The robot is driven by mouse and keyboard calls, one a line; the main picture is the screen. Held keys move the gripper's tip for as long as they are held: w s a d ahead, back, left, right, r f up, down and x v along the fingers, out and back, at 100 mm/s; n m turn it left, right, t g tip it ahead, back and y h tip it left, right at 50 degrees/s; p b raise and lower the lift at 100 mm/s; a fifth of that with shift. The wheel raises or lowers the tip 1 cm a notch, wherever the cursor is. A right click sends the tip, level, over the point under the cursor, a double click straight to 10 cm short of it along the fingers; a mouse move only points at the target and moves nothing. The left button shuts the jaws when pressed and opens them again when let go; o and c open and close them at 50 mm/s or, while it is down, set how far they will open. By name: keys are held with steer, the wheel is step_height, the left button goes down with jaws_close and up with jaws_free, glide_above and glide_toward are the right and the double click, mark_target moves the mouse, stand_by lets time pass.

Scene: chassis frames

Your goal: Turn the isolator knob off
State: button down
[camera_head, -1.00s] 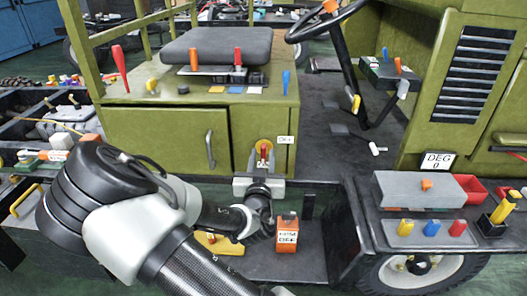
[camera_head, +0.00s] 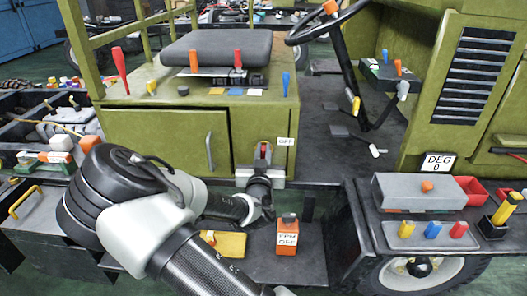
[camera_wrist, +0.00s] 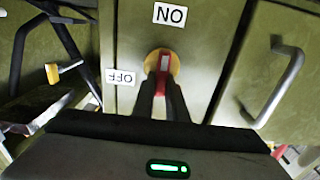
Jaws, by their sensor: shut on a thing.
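The isolator knob has a red handle with a white mark and a yellow round backing; it is on the green cabinet front. In the wrist view the knob (camera_wrist: 163,65) stands nearly upright, its marked end toward the upside-down ON label (camera_wrist: 170,14). The upside-down OFF label (camera_wrist: 121,77) is to its left. In the head view the knob (camera_head: 263,152) is partly hidden by my gripper (camera_head: 261,168), and a white label (camera_head: 285,142) is at its right. In the wrist view my gripper (camera_wrist: 163,88) has its dark fingers on both sides of the red handle, shut on it.
A metal door handle (camera_head: 210,151) is left of the knob. An orange box (camera_head: 287,236) and a yellow item (camera_head: 229,244) sit on the dark step below. A grey ledge with colored levers (camera_head: 432,230) is at the right. Pedals (camera_head: 368,145) are in the footwell.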

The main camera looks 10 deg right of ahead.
steer(key=shift+n, duration=0.4)
steer(key=shift+w+a+f+n, duration=0.1)
steer(key=shift+a+f+n, duration=0.25)
steer(key=shift+n, duration=2.5)
steer(key=shift+w+a+f+n, duration=0.1)
steer(key=shift+a+f+n, duration=0.2)
steer(key=shift+n, duration=2.5)
steer(key=shift+a+f+n, duration=0.25)
steer(key=shift+f+n, duration=0.1)
steer(key=shift+n, duration=2.5)
steer(key=c, duration=1.8)
jaws_free()
steer(key=shift+o, duration=0.2)
steer(key=shift+s, duration=0.1)
steer(key=p+v, duration=0.1)
steer(key=v, duration=1.6)
